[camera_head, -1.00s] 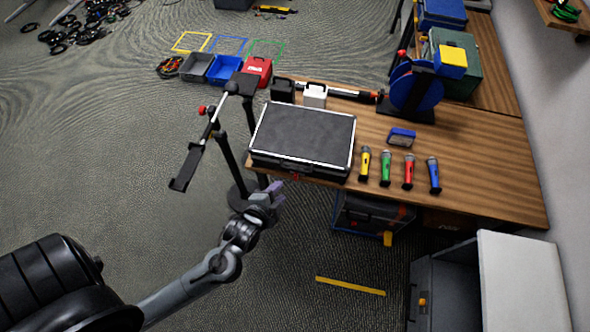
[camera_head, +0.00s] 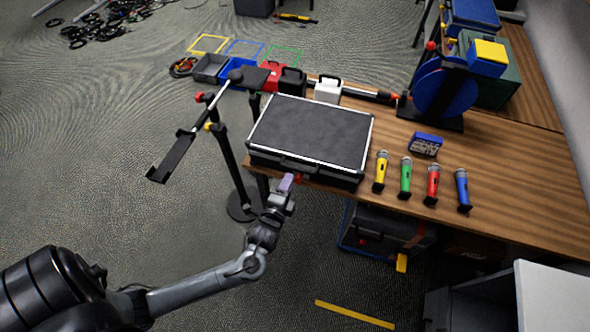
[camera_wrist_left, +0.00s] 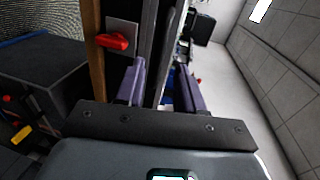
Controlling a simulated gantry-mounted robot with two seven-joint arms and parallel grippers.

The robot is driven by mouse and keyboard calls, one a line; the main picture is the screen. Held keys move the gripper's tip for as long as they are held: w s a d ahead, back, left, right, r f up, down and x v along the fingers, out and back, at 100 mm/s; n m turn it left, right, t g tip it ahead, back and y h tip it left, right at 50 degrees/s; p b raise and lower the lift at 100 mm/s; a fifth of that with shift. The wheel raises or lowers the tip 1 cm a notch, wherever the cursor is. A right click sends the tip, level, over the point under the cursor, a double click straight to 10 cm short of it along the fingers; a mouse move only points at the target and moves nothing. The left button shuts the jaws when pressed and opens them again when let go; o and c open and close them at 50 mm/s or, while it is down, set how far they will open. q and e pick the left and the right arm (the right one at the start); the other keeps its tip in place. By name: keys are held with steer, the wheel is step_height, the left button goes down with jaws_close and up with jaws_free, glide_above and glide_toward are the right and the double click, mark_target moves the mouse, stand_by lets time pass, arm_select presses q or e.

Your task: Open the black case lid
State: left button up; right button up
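The black case (camera_head: 310,133) lies on the wooden table with its silver-edged lid closed. My left gripper (camera_head: 287,182) is just in front of the case, low near the table's front edge. In the left wrist view its two purple fingers (camera_wrist_left: 161,85) are apart, with the dark case side (camera_wrist_left: 150,40) ahead of them. A red latch-like part (camera_wrist_left: 113,42) on a grey plate is beside the left finger. I cannot tell whether the fingers touch the case. My right gripper is not in view.
A black stand (camera_head: 228,150) rises left of the table.

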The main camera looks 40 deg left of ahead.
mark_target(295, 167)
arm_select(q)
steer(key=x, duration=0.8)
steer(key=shift+b, duration=0.35)
jaws_close()
steer(key=shift+r, duration=0.1)
